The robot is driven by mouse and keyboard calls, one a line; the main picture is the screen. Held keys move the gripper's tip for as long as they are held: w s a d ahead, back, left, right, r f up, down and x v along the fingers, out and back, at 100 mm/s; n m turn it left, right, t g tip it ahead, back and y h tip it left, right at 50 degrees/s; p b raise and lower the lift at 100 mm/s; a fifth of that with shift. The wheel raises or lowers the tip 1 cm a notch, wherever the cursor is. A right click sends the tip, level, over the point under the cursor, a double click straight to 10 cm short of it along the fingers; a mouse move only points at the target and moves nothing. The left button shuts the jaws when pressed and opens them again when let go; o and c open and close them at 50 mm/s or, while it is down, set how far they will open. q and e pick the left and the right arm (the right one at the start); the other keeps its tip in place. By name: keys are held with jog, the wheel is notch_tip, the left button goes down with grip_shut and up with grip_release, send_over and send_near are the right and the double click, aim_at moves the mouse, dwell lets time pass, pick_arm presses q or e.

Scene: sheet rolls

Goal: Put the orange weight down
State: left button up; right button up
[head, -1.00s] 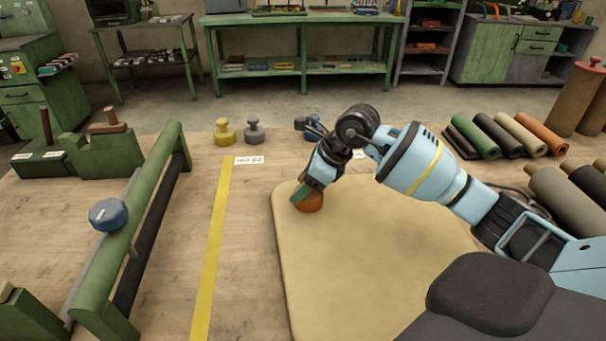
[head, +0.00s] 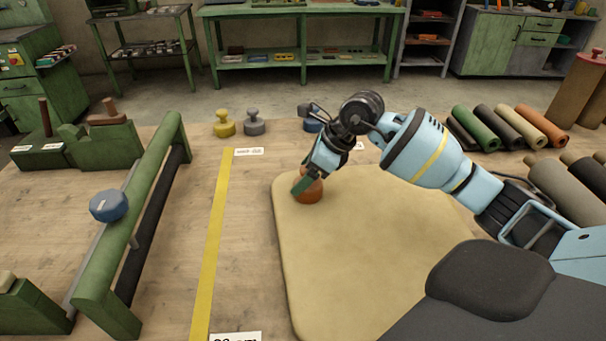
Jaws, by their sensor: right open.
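The orange weight (head: 309,193) stands on the top left corner area of the tan sheet (head: 375,250). My right gripper (head: 305,184) is open and comes down at the weight from above. Its green-tipped finger covers part of the weight's upper side, so the knob is hidden. The weight's round base shows below the fingers. My left gripper is out of view.
A yellow weight (head: 224,123) and a grey weight (head: 254,122) stand behind a yellow strip (head: 212,240). A blue weight (head: 312,125) is partly behind my right arm. A green rail frame (head: 140,220) with a blue knob (head: 109,205) stands left. Rolled sheets (head: 520,126) lie right.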

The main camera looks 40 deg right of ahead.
jog(key=v, duration=1)
jog(key=shift+s+r, duration=0.25)
jog(key=shift+r, duration=0.1)
jog(key=shift+f, duration=0.1)
